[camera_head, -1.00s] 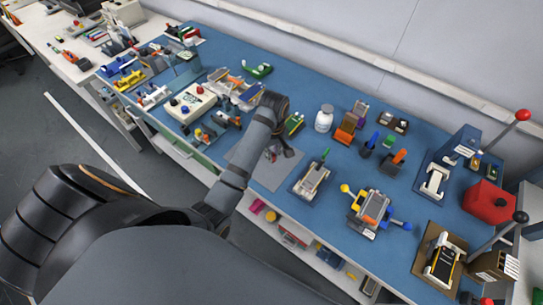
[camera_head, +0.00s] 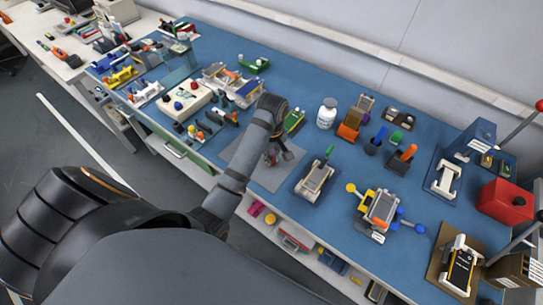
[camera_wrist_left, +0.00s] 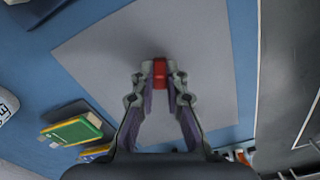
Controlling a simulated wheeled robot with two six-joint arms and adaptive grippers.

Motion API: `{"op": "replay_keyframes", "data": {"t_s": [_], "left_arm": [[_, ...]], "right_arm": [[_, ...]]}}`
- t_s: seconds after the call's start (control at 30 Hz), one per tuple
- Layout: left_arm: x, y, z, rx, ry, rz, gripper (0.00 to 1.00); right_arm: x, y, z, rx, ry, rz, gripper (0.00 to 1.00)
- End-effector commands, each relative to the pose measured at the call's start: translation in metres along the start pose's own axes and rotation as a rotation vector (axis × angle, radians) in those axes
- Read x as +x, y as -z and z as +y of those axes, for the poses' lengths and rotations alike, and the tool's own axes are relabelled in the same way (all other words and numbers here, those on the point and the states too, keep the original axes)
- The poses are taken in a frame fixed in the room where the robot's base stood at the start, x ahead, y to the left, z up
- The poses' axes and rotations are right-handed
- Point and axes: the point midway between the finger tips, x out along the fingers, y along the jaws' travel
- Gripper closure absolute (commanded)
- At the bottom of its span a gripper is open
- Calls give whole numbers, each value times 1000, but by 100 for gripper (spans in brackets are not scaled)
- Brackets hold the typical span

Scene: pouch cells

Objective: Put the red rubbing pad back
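The red rubbing pad (camera_wrist_left: 160,73) shows in the left wrist view as a small red block between my fingertips. My left gripper (camera_wrist_left: 160,80) is shut on it, with a fingertip against each side. In the head view, my left gripper (camera_head: 274,156) points down over the grey mat (camera_head: 262,176) on the blue bench. The pad is small there and partly hidden by the gripper. I cannot tell whether it touches the mat. My right gripper is not in view.
A green and yellow box (camera_wrist_left: 72,131) lies beside the mat. A white bottle (camera_head: 327,113), a clamp fixture with a green handle (camera_head: 316,180) and a fixture with yellow and blue knobs (camera_head: 381,207) stand to the right. A cream control box (camera_head: 184,101) stands left.

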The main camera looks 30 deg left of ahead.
Motion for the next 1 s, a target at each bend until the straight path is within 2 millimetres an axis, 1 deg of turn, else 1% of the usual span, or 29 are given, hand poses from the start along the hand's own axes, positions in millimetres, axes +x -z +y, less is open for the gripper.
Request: {"op": "replay_keyframes", "data": {"t_s": [0.03,0.17,0.43,0.57,0.6,0.67,0.77,1.0], "left_arm": [[0,0,0,0,0,0,82],[0,0,0,0,0,0,65],[0,0,0,0,-1,1,65],[-3,0,0,0,-2,2,65],[-10,0,0,0,-1,1,65],[-18,0,0,0,-1,1,65],[-35,0,0,0,-1,1,65],[-91,0,0,0,-1,1,65]], "right_arm": [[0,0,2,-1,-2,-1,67],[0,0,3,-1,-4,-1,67],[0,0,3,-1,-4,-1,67],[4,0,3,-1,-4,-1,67],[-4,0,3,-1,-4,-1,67],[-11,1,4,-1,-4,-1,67],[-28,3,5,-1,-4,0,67],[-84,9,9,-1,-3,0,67]]}}
